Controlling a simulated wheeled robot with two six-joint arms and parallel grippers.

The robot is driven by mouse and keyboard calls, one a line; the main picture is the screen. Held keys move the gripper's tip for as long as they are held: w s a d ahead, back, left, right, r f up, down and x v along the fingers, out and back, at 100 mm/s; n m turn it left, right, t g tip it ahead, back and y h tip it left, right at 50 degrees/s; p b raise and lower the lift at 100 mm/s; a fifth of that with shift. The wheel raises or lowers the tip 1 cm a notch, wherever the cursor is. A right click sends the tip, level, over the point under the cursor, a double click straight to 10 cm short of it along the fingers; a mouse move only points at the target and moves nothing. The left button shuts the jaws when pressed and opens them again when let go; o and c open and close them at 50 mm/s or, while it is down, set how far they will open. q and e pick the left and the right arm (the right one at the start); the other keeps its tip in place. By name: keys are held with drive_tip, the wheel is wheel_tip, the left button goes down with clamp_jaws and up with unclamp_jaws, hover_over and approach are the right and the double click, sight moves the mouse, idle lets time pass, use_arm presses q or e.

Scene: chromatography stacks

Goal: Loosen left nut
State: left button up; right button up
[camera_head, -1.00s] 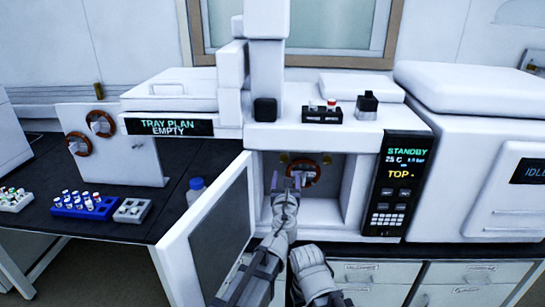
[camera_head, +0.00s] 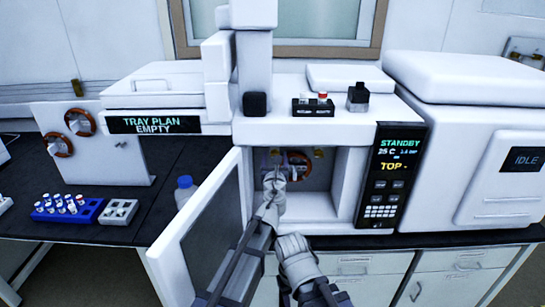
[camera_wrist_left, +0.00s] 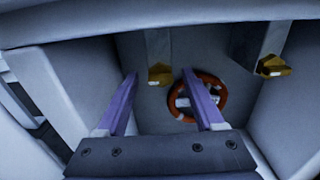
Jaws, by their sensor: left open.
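In the left wrist view, two brass-coloured nuts hang from the compartment's ceiling fittings: the left nut (camera_wrist_left: 160,74) and the right nut (camera_wrist_left: 271,67). An orange-red ring-shaped column (camera_wrist_left: 222,97) with a pale centre is behind them against the back wall. My left gripper (camera_head: 272,160) reaches into the open compartment; it also shows in the left wrist view (camera_wrist_left: 166,95). Its purple fingers are apart with nothing between them. The left nut appears between and beyond the fingertips, apart from them.
The compartment door (camera_head: 205,235) stands open to the left. The compartment's side wall (camera_head: 349,185) bounds the right. A panel (camera_head: 393,165) reads STANDBY and TOP. A blue-capped bottle (camera_head: 185,190), vial racks (camera_head: 68,208) and another ring-shaped column on a stand (camera_head: 55,145) are at left.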

use_arm(q)
drive_tip(key=shift+w, duration=0.15)
clamp_jaws()
idle(0.5)
